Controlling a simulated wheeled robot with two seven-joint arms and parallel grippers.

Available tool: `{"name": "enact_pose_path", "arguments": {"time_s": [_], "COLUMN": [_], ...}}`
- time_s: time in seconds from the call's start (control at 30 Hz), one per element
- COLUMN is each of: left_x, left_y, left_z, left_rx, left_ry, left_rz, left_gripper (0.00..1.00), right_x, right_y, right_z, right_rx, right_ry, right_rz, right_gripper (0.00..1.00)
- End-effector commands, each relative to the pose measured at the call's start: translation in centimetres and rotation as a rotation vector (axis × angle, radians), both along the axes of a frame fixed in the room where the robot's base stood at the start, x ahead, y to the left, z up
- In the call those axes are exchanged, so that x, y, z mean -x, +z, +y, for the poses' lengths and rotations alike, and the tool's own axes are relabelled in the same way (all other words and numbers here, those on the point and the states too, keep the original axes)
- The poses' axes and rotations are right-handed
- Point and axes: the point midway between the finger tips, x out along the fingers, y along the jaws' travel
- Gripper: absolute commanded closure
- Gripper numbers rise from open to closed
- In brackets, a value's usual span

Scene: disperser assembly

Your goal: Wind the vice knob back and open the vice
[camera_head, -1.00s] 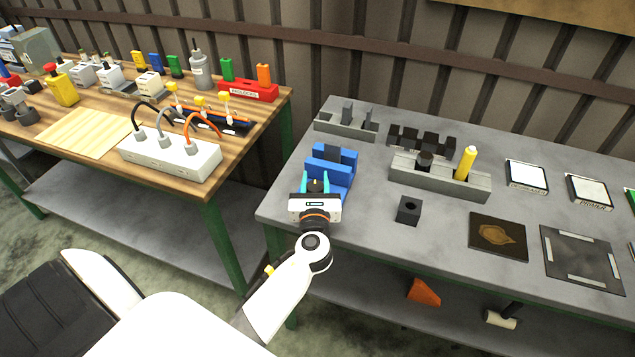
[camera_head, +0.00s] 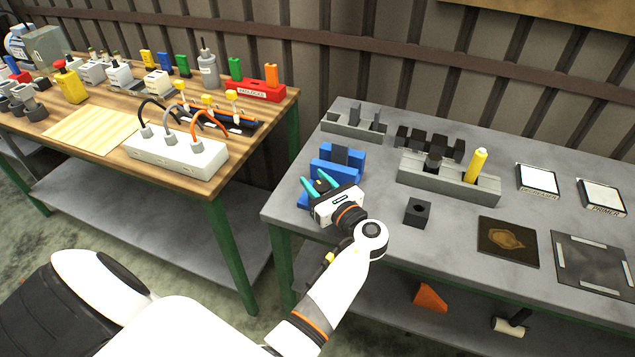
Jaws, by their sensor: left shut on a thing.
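The blue vice (camera_head: 350,170) stands near the left front corner of the grey table. A dark grey piece stands between its blue parts. My left gripper (camera_head: 317,184) is at the front of the vice, with its teal fingers on either side of the dark knob (camera_head: 321,187). It is shut on the knob and is rolled so that its white body (camera_head: 335,206) sits tilted. The gripper hides the knob's lower part and some of the vice's front. I cannot tell how wide the vice's jaws stand apart. My right gripper is not in view.
A small black block with a hole (camera_head: 417,212) lies right of the gripper. Behind it stands a grey holder (camera_head: 448,182) with a yellow cylinder (camera_head: 475,165). A grey rack (camera_head: 353,127) is behind the vice. A wooden table (camera_head: 75,150) with a power strip (camera_head: 177,160) stands to the left.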

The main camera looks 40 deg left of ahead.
Motion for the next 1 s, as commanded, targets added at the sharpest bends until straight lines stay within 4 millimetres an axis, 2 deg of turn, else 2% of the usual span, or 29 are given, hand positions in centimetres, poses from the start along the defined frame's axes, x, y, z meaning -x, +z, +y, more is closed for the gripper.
{"name": "enact_pose_path", "arguments": {"time_s": [0.43, 0.47, 0.57, 0.6, 1.0], "left_x": [-0.03, -0.03, -0.02, -0.02, -0.05], "left_y": [0.09, 0.09, 0.08, 0.07, 0.08], "left_z": [0.05, 0.06, 0.06, 0.06, 0.37], "left_rx": [-0.002, -0.002, -0.002, -0.001, 0.000], "left_ry": [0.009, 0.008, 0.008, 0.008, 0.008], "left_rz": [-0.002, -0.002, -0.002, 0.000, 0.000], "left_gripper": [0.86, 0.60, 0.44, 0.42, 0.42], "right_x": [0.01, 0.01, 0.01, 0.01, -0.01], "right_y": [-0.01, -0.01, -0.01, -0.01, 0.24], "right_z": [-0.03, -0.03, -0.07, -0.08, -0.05], "right_rx": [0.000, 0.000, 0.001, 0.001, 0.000], "right_ry": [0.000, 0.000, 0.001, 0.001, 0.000], "right_rz": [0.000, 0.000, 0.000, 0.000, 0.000], "right_gripper": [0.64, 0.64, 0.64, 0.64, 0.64]}}
